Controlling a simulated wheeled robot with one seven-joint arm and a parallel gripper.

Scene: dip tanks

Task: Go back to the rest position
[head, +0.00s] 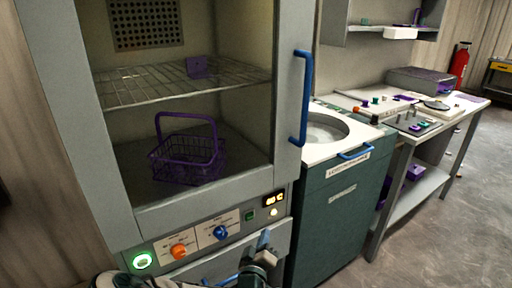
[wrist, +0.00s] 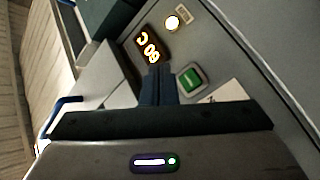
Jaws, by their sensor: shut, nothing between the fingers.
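My gripper (head: 264,240) is shut and empty in front of the lower control panel of the grey cabinet (head: 60,110). In the wrist view its two fingers (wrist: 159,82) are together, pointing at the panel between the lit display (wrist: 152,47) and the green button (wrist: 190,79). From these views I cannot tell whether the fingertips touch the panel. My arm shows at the bottom of the head view.
The cabinet door, with its blue handle (head: 302,98), appears closed. A purple basket (head: 188,155) stands inside under the wire shelf (head: 150,82). A tank (head: 338,195) with a round basin and a cluttered bench (head: 398,155) stand right. Floor (head: 455,220) is clear at far right.

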